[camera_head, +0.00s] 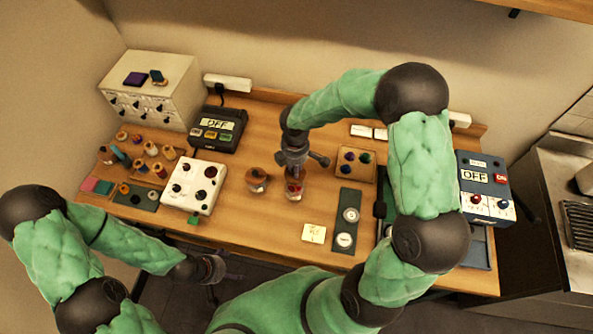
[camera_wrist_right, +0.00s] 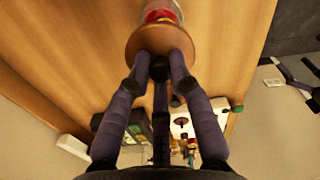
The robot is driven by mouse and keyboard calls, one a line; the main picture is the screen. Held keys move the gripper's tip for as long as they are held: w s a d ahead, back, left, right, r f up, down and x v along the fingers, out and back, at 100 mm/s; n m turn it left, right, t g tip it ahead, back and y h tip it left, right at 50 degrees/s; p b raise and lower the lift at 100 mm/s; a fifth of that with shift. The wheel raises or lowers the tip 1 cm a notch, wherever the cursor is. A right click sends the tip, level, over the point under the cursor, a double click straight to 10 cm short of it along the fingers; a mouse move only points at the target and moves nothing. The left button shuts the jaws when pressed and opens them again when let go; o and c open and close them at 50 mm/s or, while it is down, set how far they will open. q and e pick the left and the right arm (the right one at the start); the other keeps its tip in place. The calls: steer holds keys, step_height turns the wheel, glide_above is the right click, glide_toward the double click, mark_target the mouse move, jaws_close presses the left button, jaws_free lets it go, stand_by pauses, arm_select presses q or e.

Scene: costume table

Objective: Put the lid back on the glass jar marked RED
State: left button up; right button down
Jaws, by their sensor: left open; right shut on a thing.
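A glass jar with red contents (camera_head: 294,192) stands in the middle of the table; it also shows at the top of the wrist view (camera_wrist_right: 161,12). My right gripper (camera_head: 294,170) is directly above this jar. Its fingers are shut on the round wooden lid (camera_wrist_right: 158,40), which lies over the jar's mouth in the wrist view. I cannot tell whether the lid touches the rim. No marking on the jar is readable. My left gripper (camera_head: 211,268) is open and empty, low in front of the table's front edge.
A second jar with a wooden top (camera_head: 257,179) stands just left. A white box with knobs (camera_head: 194,186) is further left. A wooden tray (camera_head: 356,162) and a dark panel with round dials (camera_head: 346,221) are right. A note (camera_head: 314,233) lies in front.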

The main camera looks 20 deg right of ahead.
steer(key=shift+a+f+b, duration=0.15)
steer(key=shift+f+b, duration=0.3)
steer(key=shift+f, duration=0.05)
steer(key=shift+f+b, duration=2)
steer(key=shift+f, duration=0.7)
steer(key=shift+f, duration=0.15)
steer(key=c, duration=1)
jaws_free()
steer(key=shift+c, duration=0.2)
steer(key=o, duration=0.5)
